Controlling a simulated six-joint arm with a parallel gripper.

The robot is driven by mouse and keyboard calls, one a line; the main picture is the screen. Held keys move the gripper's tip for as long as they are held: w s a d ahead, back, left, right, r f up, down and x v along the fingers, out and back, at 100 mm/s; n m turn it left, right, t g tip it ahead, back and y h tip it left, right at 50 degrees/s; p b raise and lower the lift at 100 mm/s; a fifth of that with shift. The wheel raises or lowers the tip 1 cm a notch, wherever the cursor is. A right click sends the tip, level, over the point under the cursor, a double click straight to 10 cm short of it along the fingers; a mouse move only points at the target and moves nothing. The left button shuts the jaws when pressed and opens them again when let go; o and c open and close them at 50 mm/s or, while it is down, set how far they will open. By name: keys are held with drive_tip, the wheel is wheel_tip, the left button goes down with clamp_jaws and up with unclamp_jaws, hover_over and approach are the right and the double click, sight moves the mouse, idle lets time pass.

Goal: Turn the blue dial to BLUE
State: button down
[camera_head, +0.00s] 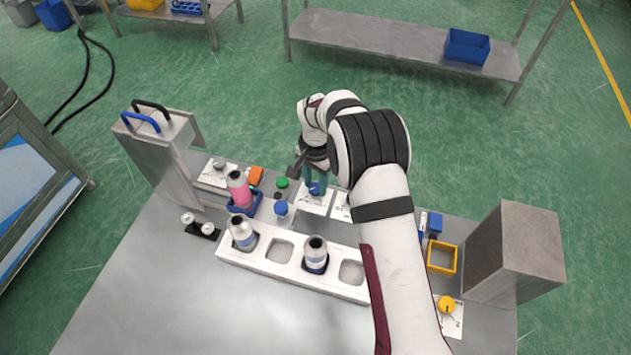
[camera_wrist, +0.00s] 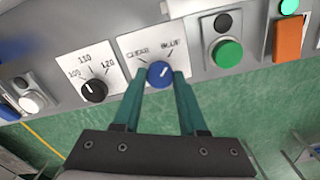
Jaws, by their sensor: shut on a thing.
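The blue dial (camera_wrist: 160,74) sits on a white plate (camera_wrist: 150,48) marked CLEAR at left and BLUE at right in the wrist view. A small light mark on the dial appears to lean up and right, toward BLUE. My gripper (camera_wrist: 160,80) has teal fingers on either side of the dial and is shut on it. In the head view, my gripper (camera_head: 313,186) reaches down to the dial (camera_head: 315,189), which is partly hidden by the fingers.
A black dial (camera_wrist: 94,90) is left of the blue dial; a green button (camera_wrist: 227,52) and orange switch (camera_wrist: 288,40) are right. In the head view, a white rack (camera_head: 330,282) holds bottles nearer the front, and a yellow bin (camera_head: 441,259) stands at right.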

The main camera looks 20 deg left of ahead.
sight(315, 187)
drive_tip(key=shift+c, duration=2.2)
unclamp_jaws()
wheel_tip(315, 187, up, 16)
drive_tip(key=s+d+r, duration=0.4)
drive_tip(key=s+d, duration=0.2)
drive_tip(key=d, duration=0.1)
drive_tip(key=s+d+r, duration=0.4)
drive_tip(key=s+d, duration=0.1)
drive_tip(key=d, duration=0.2)
drive_tip(key=s+d+f+y, duration=0.1)
drive_tip(key=s+d+f, duration=0.1)
drive_tip(key=s, duration=0.7)
drive_tip(key=s+d+f+m, duration=0.1)
drive_tip(key=s+d, duration=0.4)
drive_tip(key=s, duration=0.5)
drive_tip(key=shift+s+f+m+y, duration=0.15)
drive_tip(key=shift+f+m+y, duration=0.15)
drive_tip(key=shift+f+y, duration=0.1)
